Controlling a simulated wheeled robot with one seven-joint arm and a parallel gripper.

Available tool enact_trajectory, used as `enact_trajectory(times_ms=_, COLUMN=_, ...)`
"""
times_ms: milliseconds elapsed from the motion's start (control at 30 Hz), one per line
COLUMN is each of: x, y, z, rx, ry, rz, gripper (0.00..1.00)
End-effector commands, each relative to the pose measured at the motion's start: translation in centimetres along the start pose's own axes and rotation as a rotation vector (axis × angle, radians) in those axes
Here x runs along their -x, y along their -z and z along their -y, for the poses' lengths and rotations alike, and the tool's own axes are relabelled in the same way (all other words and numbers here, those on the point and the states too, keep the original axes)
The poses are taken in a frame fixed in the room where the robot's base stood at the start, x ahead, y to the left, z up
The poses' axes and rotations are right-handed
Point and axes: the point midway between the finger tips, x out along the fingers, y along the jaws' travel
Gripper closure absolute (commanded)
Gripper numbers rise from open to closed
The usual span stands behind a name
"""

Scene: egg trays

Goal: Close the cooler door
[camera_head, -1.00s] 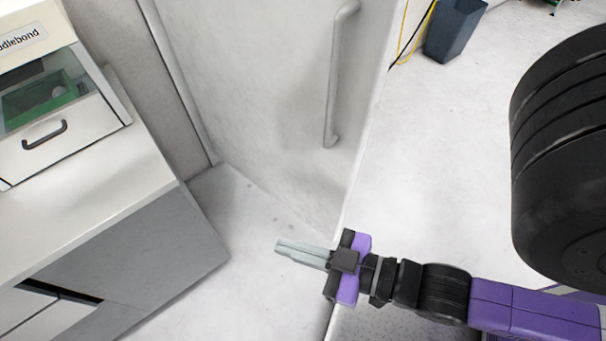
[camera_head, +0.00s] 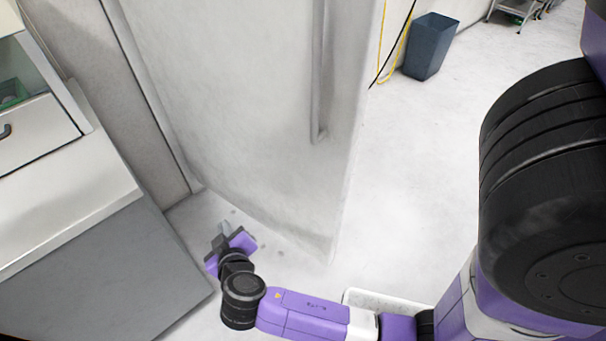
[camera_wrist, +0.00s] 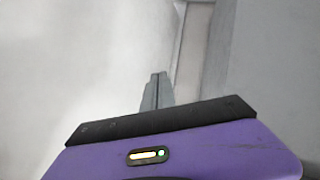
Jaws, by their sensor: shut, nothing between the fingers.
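The cooler door (camera_head: 240,100) is a large pale grey panel standing open, with a long vertical handle (camera_head: 318,80) near its right edge. My gripper (camera_head: 223,228) is shut and empty, low in front of the door's lower part, toward its left side in the head view. I cannot tell whether it touches the door. In the wrist view my gripper's fingers (camera_wrist: 156,90) are together and point up the picture, with the pale door surface (camera_wrist: 70,70) filling the left side.
A white and grey cabinet (camera_head: 70,195) with a drawer stands close on the left. A dark blue bin (camera_head: 430,45) stands on the floor at the upper right, beside a yellow cable (camera_head: 393,50). The floor (camera_head: 410,190) right of the door is clear.

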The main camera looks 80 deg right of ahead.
Motion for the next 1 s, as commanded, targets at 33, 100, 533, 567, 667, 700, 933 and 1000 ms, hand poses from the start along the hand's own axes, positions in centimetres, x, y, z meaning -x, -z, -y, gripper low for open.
enact_trajectory(times_ms=33, x=-1.7, y=0.1, z=-0.9, rx=-0.038, ry=-0.11, rz=0.008, gripper=1.0)
enact_trajectory(times_ms=100, x=-2.6, y=0.6, z=-3.3, rx=-0.107, ry=-0.28, rz=0.017, gripper=1.0)
enact_trajectory(times_ms=533, x=4.0, y=1.2, z=-12.9, rx=-0.578, ry=-1.05, rz=-0.187, gripper=1.0)
enact_trajectory(times_ms=567, x=4.3, y=1.1, z=-13.1, rx=-0.593, ry=-1.066, rz=-0.197, gripper=1.0)
enact_trajectory(times_ms=667, x=4.7, y=0.9, z=-13.5, rx=-0.616, ry=-1.095, rz=-0.214, gripper=1.0)
enact_trajectory(times_ms=700, x=4.7, y=0.8, z=-13.8, rx=-0.619, ry=-1.098, rz=-0.215, gripper=1.0)
enact_trajectory(times_ms=933, x=3.2, y=0.3, z=-16.8, rx=-0.616, ry=-1.1, rz=-0.211, gripper=1.0)
enact_trajectory(times_ms=1000, x=2.6, y=0.1, z=-18.0, rx=-0.616, ry=-1.099, rz=-0.211, gripper=1.0)
